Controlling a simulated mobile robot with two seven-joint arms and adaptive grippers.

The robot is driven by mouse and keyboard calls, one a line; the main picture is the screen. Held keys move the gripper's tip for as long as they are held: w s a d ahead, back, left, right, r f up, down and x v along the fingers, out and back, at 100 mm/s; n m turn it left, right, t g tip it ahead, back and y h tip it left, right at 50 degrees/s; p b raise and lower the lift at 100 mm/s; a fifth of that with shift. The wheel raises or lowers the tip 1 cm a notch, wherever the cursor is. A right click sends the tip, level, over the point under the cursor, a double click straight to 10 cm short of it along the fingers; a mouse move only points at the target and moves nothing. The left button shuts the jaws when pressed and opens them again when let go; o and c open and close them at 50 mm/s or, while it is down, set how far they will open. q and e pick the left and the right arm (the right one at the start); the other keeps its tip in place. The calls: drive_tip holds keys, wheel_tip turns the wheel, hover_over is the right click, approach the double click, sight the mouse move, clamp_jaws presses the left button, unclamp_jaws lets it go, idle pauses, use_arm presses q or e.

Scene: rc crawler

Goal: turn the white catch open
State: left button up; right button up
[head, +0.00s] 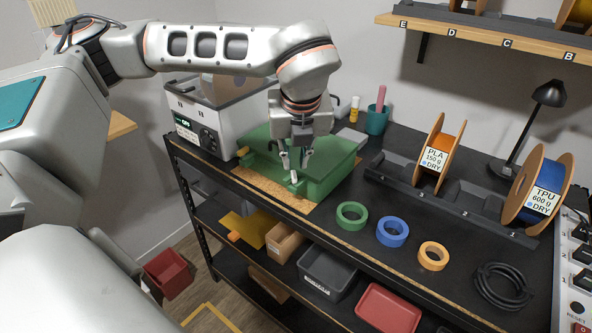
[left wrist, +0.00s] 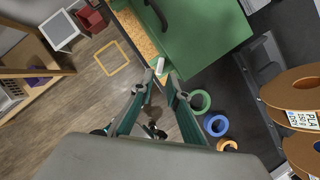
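A green case (head: 325,172) sits on a cork mat (head: 268,190) on the black bench. Its small white catch (head: 294,178) is on the front side, near the mat. The catch also shows in the left wrist view (left wrist: 160,66), just beyond and between my fingertips. My left gripper (head: 294,166) points down at the front of the case, with its fingers apart and nothing between them. In the left wrist view, the left gripper (left wrist: 158,82) is open, with a visible gap. I cannot tell whether a finger touches the catch. My right gripper is not in view.
A grey dryer box (head: 205,120) stands left behind the case. Green (head: 352,228), blue (head: 406,231) and orange tape rolls lie to the right. Spools (head: 440,155) stand in a black rack. A lamp (head: 548,95) stands at the back right. Bins sit on the shelf below.

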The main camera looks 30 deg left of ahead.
sight(294, 175)
use_arm(q)
drive_tip(key=x, duration=0.5)
drive_tip(key=shift+w+f, duration=0.1)
drive_tip(key=shift+f, duration=0.3)
clamp_jaws()
